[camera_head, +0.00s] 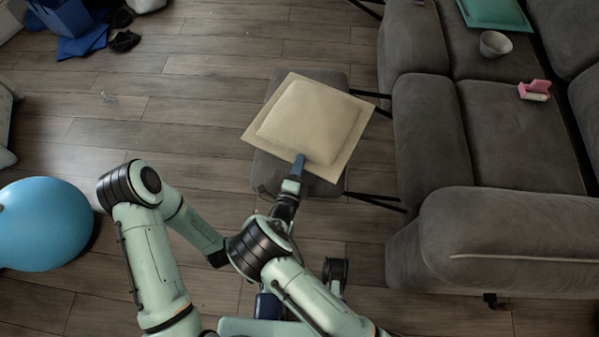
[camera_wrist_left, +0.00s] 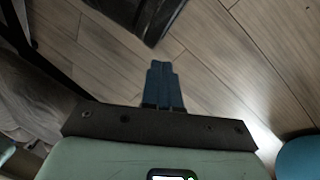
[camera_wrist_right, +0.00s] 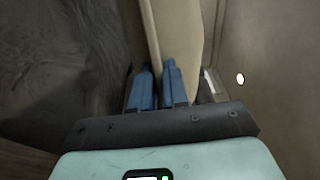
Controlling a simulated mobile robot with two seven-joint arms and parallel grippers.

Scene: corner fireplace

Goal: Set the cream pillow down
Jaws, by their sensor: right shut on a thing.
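The cream pillow (camera_head: 312,118) is square with a flat border and is over a grey padded stool (camera_head: 330,186) in the head view. I cannot tell whether it rests on the stool or is held just above it. My right gripper (camera_head: 299,163) is shut on the pillow's near edge. In the right wrist view the blue fingers (camera_wrist_right: 157,88) have the pillow's edge (camera_wrist_right: 182,35) between them. My left gripper (camera_wrist_left: 163,84) is shut and empty over the wood floor in the left wrist view; its fingers are not clear in the head view.
A grey sofa (camera_head: 520,130) stands on the right, with a green cushion (camera_head: 495,13), a bowl (camera_head: 495,44) and a pink object (camera_head: 535,89) on it. A blue ball (camera_head: 42,222) is on the left. Floor left of the stool is mostly clear.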

